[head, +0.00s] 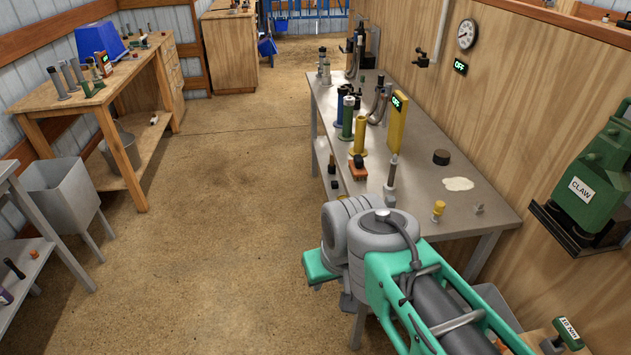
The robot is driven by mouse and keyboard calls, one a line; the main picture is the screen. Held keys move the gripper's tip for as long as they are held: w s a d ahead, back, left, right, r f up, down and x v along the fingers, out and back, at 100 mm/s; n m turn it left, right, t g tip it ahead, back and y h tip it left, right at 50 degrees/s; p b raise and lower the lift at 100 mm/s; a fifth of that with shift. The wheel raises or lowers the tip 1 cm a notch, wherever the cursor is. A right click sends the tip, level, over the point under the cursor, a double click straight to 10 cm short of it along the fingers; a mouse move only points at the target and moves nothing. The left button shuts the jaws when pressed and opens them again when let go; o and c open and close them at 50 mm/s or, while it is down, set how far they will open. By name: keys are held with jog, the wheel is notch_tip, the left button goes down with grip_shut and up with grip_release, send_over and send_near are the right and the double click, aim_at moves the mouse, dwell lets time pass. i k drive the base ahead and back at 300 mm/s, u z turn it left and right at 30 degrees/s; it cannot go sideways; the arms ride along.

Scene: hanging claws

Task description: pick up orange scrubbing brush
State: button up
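A small orange block-like thing with dark parts on top (357,169), which looks like the orange scrubbing brush, lies near the left edge of the grey metal-topped table (425,163). Its bristles are too small to make out. It sits in front of a yellow-and-dark upright cylinder and left of a slim grey-and-dark upright tool. My green and grey arm fills the lower right, in front of the table's near end. The fingers of my gripper cannot be seen.
A slim upright tool (391,173) stands right of the brush. Behind are a yellow cylinder (359,136), a green cylinder (347,118) and a yellow panel marked OFF (397,123). A small yellow item (438,210) stands near the table's front. The floor left of the table is open.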

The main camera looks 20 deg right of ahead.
aim_at(356, 167)
jog(key=u, duration=0.6)
jog(key=i, duration=2.3)
jog(key=z, duration=0.95)
jog(key=i, duration=0.8)
jog(key=z, duration=1.1)
jog(key=i, duration=0.25)
jog(key=z, duration=0.2)
